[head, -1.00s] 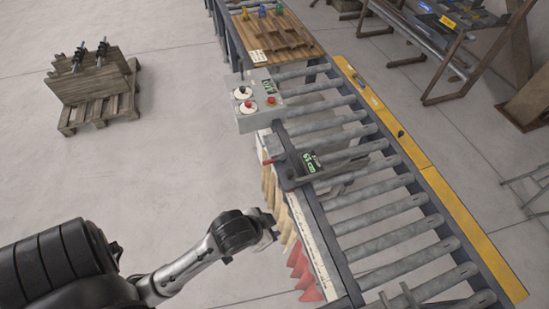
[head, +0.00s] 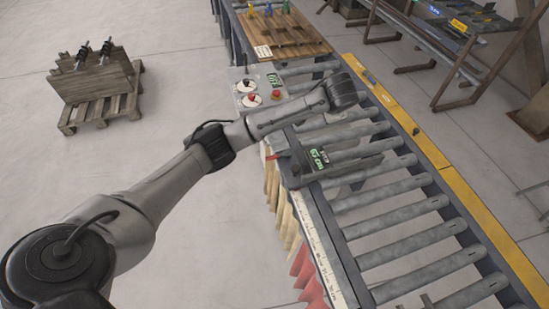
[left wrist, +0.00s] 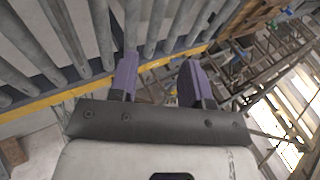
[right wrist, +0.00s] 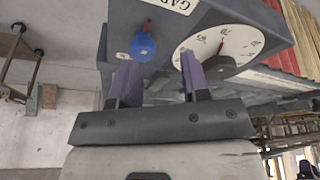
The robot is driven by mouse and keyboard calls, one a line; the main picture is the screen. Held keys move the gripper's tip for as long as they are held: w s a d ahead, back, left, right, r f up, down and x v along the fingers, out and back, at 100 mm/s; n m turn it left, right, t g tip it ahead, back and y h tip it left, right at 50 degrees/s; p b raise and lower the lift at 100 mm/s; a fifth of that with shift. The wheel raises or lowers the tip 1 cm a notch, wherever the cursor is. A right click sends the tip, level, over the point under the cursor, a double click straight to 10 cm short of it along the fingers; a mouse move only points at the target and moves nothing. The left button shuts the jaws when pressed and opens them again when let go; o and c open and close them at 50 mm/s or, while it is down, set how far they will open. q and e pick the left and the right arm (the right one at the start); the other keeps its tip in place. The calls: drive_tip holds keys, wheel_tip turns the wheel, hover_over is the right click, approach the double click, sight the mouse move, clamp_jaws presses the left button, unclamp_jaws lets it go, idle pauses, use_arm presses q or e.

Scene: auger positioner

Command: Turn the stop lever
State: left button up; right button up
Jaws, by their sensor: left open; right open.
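The stop carriage (head: 308,168) sits on the near rail of the roller conveyor and has a green-lit display. A small red-tipped lever (head: 274,156) sticks out on its left side, partly close to my forearm. My left arm reaches over the conveyor beyond the carriage; its fingers are hidden in the head view. In the left wrist view my left gripper (left wrist: 160,80) is open and empty, facing rollers and a yellow edge. In the right wrist view my right gripper (right wrist: 158,82) is open, in front of a grey panel with a blue knob (right wrist: 143,45) and a white dial (right wrist: 222,45).
A grey control box (head: 252,98) with dials and a red button stands at the conveyor's left edge, partly behind my arm. A wooden board (head: 283,35) lies at the far end. A yellow rail (head: 455,190) edges the right side. A pallet (head: 98,110) stands on open floor.

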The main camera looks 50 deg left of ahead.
sight(273, 156)
use_arm(q)
drive_tip(key=s+a+f+g, duration=0.2)
drive_tip(key=s+a+f, duration=0.1)
drive_tip(key=f, duration=0.4)
drive_tip(key=s+a+f+g+h, duration=0.1)
drive_tip(key=s+a+f+g, duration=0.2)
drive_tip(key=f, duration=0.5)
drive_tip(key=s+a+f+g, duration=0.3)
drive_tip(key=s+a+f, duration=0.1)
drive_tip(key=f, duration=0.4)
drive_tip(key=shift+s+a+f+n, duration=0.1)
drive_tip(key=shift+s+a+n, duration=0.15)
drive_tip(key=shift+s, duration=0.4)
drive_tip(key=shift+c, duration=0.4)
clamp_jaws()
